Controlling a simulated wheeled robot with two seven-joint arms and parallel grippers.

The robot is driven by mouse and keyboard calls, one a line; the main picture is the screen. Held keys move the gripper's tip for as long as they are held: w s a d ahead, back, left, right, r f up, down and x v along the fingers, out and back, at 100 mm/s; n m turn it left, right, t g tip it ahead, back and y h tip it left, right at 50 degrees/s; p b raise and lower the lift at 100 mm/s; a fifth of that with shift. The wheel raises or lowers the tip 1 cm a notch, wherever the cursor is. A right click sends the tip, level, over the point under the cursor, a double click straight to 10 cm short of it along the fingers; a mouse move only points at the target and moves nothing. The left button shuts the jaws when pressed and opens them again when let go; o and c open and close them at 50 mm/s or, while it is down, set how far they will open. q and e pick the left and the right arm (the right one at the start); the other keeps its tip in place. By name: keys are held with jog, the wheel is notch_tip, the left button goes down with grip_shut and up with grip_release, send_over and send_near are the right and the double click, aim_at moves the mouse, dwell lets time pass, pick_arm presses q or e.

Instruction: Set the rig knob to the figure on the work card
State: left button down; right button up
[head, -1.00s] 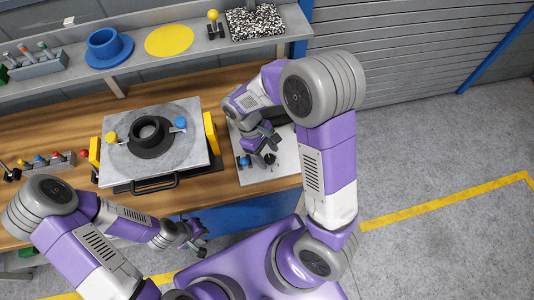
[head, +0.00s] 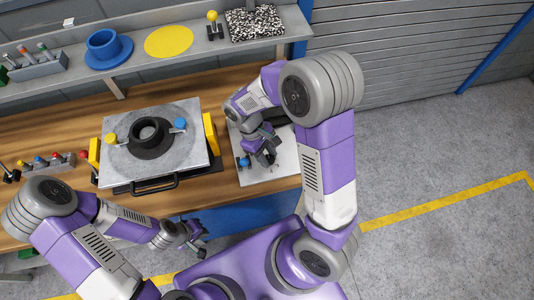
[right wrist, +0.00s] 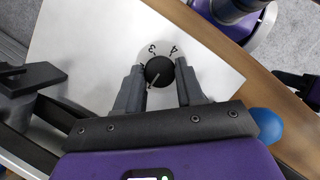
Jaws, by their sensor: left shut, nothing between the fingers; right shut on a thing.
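The black round rig knob (right wrist: 159,72) sits on a grey dial (right wrist: 165,48) on a white panel (right wrist: 100,35). My right gripper (right wrist: 160,88) is shut on it, one finger at each side. A pale pointer line on the knob runs toward the lower left of the right wrist view. The figures 3 and 4 show on the dial above the knob; the rest is hidden. In the head view my right gripper (head: 266,158) is over the panel (head: 283,172) and hides the knob. My left gripper (head: 198,242) is shut and empty before the bench. I cannot make out a work card.
A blue ball-like part (right wrist: 268,125) is close beside my right gripper. Left of the panel is a grey plate (head: 185,120) with a black ring (head: 148,131) and yellow blocks. A shelf (head: 190,48) at the back holds a blue flanged part (head: 108,47) and a yellow disc (head: 169,41).

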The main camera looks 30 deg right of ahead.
jog(key=m, duration=0.2)
jog(key=m+y+p, duration=0.1)
jog(key=m, duration=0.1)
jog(key=m+y+p, duration=0.1)
jog(key=m, duration=0.1)
jog(key=shift+d+r+g, duration=0.1)
jog(key=shift+d+g, duration=0.15)
jog(key=shift+g, duration=0.15)
jog(key=m+y, duration=0.1)
jog(key=m, duration=0.1)
jog(key=m+y+p, duration=0.1)
jog(key=m, duration=0.2)
jog(key=shift+d+t, duration=0.15)
jog(key=shift+t, duration=0.15)
jog(key=shift+m, duration=0.4)
jog(key=o, duration=1)
jog(key=p+v, duration=0.1)
jog(key=v, duration=0.6)
jog(key=shift+d+r, duration=0.15)
jog(key=shift+r, duration=0.05)
